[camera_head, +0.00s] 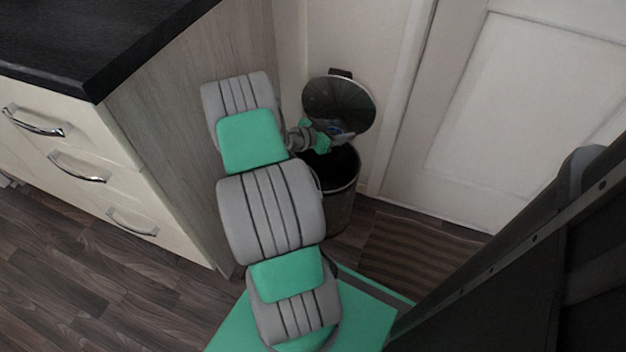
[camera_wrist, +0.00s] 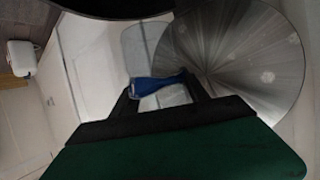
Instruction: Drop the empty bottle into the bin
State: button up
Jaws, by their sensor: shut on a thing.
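The bin (camera_head: 341,205) is a dark round can beside the end of the kitchen unit, with its round metallic lid (camera_head: 338,100) raised. The lid also fills the right of the wrist view (camera_wrist: 250,60). My gripper (camera_head: 338,139) is in front of the raised lid and above the bin's opening in the head view. In the wrist view my gripper (camera_wrist: 163,90) is shut on the bottle, whose blue part (camera_wrist: 155,85) shows between the fingers. A pale, see-through shape around the blue part seems to be the bottle's body. In the head view the bottle is too small to make out clearly.
The kitchen unit with drawers (camera_head: 75,165) and a black worktop (camera_head: 90,45) stands on the left, close to my arm. A white door (camera_head: 530,110) is on the right. A striped mat (camera_head: 420,255) lies on the wood floor before it.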

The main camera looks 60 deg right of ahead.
jog(key=shift+s+f+b, duration=0.1)
jog(key=shift+f+b, duration=0.3)
jog(key=shift+f, duration=0.2)
jog(key=f+b, duration=0.2)
jog(key=f, duration=0.1)
jog(key=f+b, duration=0.1)
jog(key=f, duration=0.1)
jog(key=shift+w+a, duration=0.1)
jog(key=shift+w, duration=0.2)
jog(key=o, duration=1.4)
jog(key=shift+r, duration=0.15)
jog(key=p+v, duration=0.2)
jog(key=v, duration=0.5)
jog(key=shift+a+r+p, duration=0.15)
jog(key=shift+a+p, duration=0.15)
jog(key=shift+p, duration=0.1)
